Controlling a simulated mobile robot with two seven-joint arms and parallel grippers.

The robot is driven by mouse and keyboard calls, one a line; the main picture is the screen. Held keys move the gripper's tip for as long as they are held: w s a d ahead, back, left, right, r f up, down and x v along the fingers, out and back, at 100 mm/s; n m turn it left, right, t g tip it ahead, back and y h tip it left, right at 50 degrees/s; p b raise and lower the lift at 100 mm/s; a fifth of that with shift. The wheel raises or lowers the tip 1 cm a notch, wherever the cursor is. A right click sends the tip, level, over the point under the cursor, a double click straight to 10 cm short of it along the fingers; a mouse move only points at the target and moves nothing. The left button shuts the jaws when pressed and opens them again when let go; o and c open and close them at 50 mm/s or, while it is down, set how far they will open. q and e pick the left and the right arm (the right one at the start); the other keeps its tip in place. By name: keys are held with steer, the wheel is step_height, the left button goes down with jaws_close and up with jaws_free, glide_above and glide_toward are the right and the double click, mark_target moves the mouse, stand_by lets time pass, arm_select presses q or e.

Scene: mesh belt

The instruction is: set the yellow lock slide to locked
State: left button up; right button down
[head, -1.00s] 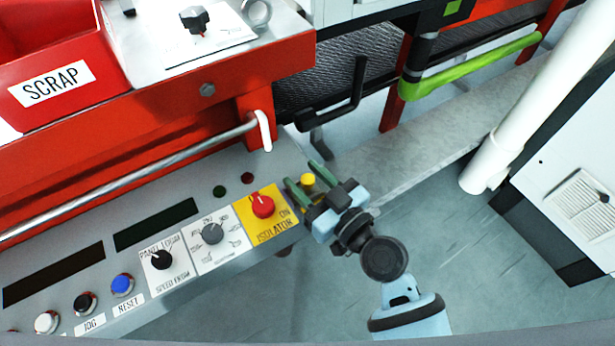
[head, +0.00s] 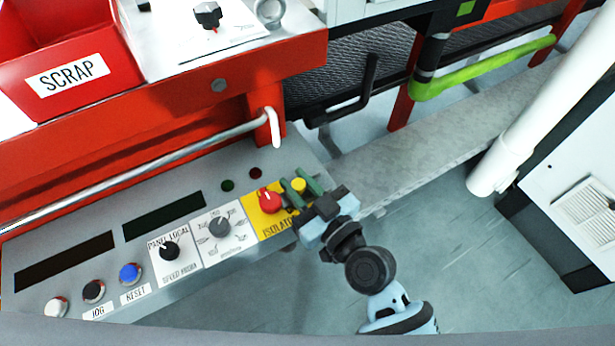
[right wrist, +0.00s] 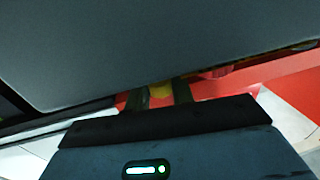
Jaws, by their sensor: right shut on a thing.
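The yellow lock slide (head: 298,185) shows as a small round yellow knob at the right end of the control panel, close beside the red isolator knob (head: 269,201). My right gripper (head: 301,187) has its two green fingers on either side of the yellow knob and is shut on it. In the right wrist view the yellow knob (right wrist: 160,90) shows between the fingers, partly covered by a large grey surface. The fingers hide the slide's base and any lock marking. My left gripper is not in view.
The grey panel carries a grey selector (head: 219,227), a black selector (head: 169,251) and a blue reset button (head: 130,273). A metal rail (head: 150,173) runs behind it below the red scrap bin (head: 75,60). Open floor lies to the right.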

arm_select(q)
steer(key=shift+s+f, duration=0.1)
arm_select(e)
steer(key=shift+s+a, duration=0.15)
steer(key=shift+a, duration=0.05)
steer(key=c, duration=1.2)
jaws_free()
steer(key=shift+c, duration=0.2)
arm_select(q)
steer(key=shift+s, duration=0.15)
